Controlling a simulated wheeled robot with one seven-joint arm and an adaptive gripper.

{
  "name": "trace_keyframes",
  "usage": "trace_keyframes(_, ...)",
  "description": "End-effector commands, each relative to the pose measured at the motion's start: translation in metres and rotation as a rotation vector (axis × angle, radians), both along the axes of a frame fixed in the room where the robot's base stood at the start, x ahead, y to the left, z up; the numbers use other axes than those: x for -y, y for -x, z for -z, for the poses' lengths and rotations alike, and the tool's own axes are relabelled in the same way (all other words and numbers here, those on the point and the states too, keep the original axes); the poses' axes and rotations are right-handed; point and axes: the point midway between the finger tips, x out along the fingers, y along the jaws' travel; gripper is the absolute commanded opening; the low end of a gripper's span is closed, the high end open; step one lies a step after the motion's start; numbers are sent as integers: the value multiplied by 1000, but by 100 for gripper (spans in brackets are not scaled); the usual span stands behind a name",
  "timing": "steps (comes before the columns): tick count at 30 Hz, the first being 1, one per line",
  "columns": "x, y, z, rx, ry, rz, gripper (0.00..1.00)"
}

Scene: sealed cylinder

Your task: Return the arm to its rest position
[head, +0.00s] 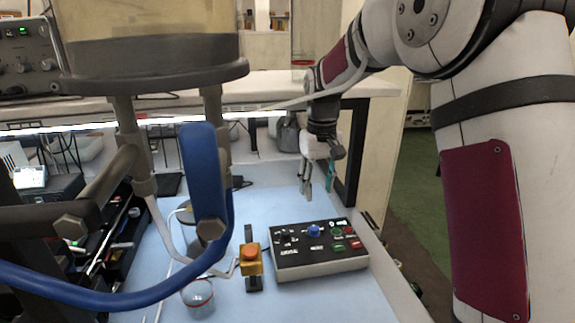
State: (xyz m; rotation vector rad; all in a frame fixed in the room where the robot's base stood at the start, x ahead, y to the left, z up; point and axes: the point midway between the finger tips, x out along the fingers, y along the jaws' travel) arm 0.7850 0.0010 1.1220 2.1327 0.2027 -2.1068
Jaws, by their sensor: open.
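My arm comes in from the right side of the head view and reaches back over the far right part of the table. My gripper (318,178) hangs down behind the control box, with its two fingers apart and nothing between them. It is above the light blue table top (345,299), near a dark upright post.
A control box (318,262) with several buttons sits below my gripper. Left of it are a yellow block with an orange button (250,260) and a small clear dome (198,294). A large cylinder (150,48) on legs and a blue handle (205,175) fill the left.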

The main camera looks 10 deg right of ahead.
Motion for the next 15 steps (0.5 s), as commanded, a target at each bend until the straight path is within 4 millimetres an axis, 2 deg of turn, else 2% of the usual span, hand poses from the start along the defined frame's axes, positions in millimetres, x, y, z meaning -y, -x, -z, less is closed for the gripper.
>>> trace_keyframes(5, 0, 42, -44, 65, 3, 23, 43)
trace_keyframes(9, 1, 87, -74, 124, 4, 50, 43)
trace_keyframes(15, 2, 156, -100, 207, 0, 88, 43)
